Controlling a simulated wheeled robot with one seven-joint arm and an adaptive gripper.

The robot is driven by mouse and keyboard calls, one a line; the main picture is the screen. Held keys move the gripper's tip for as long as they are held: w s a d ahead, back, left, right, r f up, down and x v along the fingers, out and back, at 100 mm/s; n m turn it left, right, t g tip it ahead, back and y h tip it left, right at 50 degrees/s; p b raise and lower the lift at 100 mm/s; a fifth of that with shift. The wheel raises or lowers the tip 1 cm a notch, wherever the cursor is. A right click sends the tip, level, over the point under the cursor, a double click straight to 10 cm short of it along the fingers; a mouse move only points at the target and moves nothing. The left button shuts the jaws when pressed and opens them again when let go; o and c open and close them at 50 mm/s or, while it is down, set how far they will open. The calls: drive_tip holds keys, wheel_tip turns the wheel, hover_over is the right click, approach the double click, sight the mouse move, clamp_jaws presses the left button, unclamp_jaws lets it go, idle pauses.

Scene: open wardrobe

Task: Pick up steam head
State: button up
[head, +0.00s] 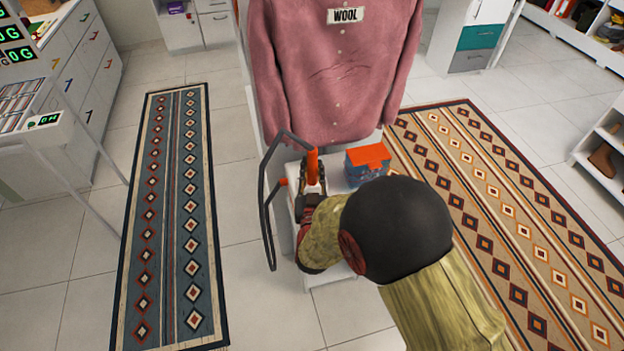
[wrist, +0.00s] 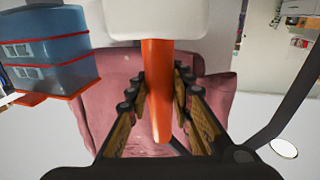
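The steam head shows as an orange upright piece (head: 313,167) above a white stand in the head view, below the hanging shirt. In the wrist view the orange piece (wrist: 159,90) joins a white block at the top. My gripper (head: 312,178) is at the orange piece, with one finger on each side of it. In the wrist view the orange lies between the finger pads of my gripper (wrist: 160,98), with narrow gaps seeming to show beside it. My forearm hides part of the stand.
A blue box with an orange lid (head: 368,158) stands close to the right of my gripper. A grey looped tube (head: 266,205) is on the left. The pink shirt (head: 338,75) hangs behind. Patterned rugs and open floor lie on both sides.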

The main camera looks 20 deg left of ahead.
clamp_jaws()
idle(0.4)
